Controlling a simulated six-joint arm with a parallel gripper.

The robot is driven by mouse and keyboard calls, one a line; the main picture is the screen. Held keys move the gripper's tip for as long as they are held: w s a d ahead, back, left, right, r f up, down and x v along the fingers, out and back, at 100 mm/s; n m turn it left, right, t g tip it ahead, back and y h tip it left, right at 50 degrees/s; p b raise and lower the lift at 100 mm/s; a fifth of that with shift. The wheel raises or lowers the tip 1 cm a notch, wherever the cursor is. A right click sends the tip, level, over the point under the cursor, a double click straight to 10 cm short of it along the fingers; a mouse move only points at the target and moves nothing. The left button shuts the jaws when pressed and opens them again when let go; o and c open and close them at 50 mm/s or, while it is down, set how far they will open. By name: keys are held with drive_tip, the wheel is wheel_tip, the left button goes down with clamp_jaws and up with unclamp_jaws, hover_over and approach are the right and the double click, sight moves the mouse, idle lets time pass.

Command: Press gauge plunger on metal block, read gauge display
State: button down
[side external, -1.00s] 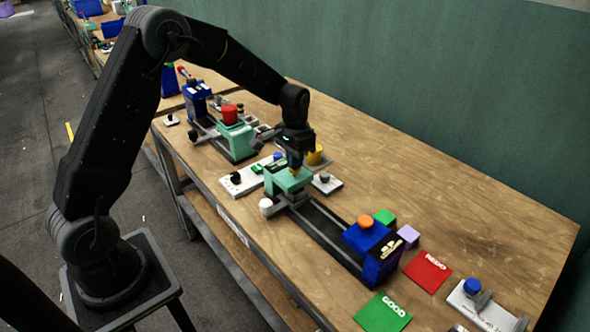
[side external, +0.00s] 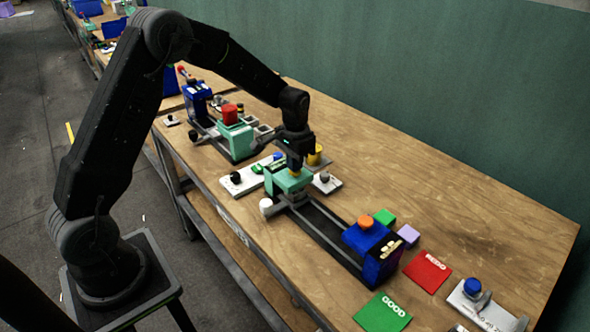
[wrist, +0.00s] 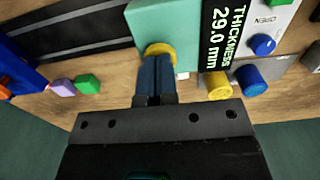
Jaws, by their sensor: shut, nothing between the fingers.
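The teal gauge head (side external: 287,181) stands on a dark rail at mid-table, and the wrist view shows its teal top (wrist: 180,18). A yellow plunger (wrist: 159,47) on it shows round my fingertips; it also shows just under them in the side view (side external: 295,172). My gripper (wrist: 156,60) is shut and empty, pointing down with its tips at the plunger, apparently touching it. The gauge display (wrist: 228,38) beside the head reads "THICKNESS 29.0 mm". The metal block is hidden or cannot be told apart.
A blue press unit (side external: 372,250) with an orange button stands at the rail's near end. Green (side external: 384,216) and lilac (side external: 408,236) blocks lie beside it. Red REDO (side external: 428,271) and green GOOD (side external: 383,311) mats lie flat. Another teal press (side external: 236,138) stands behind.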

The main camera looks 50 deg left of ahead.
drive_tip(key=shift+r, duration=3.5)
drive_tip(key=shift+r, duration=0.1)
drive_tip(key=s+d+r+t, duration=0.1)
drive_tip(key=s+d+r, duration=0.2)
drive_tip(key=s+r, duration=0.4)
drive_tip(key=s+d+r+t, duration=0.2)
drive_tip(key=s+d, duration=0.1)
drive_tip(key=s, duration=0.7)
drive_tip(key=s+d+r+t, duration=0.2)
drive_tip(key=s+d+r, duration=0.1)
drive_tip(key=s, duration=0.6)
drive_tip(key=shift+s+d+r+t, duration=0.2)
drive_tip(key=shift+s+t, duration=0.1)
drive_tip(key=shift+s, duration=0.05)
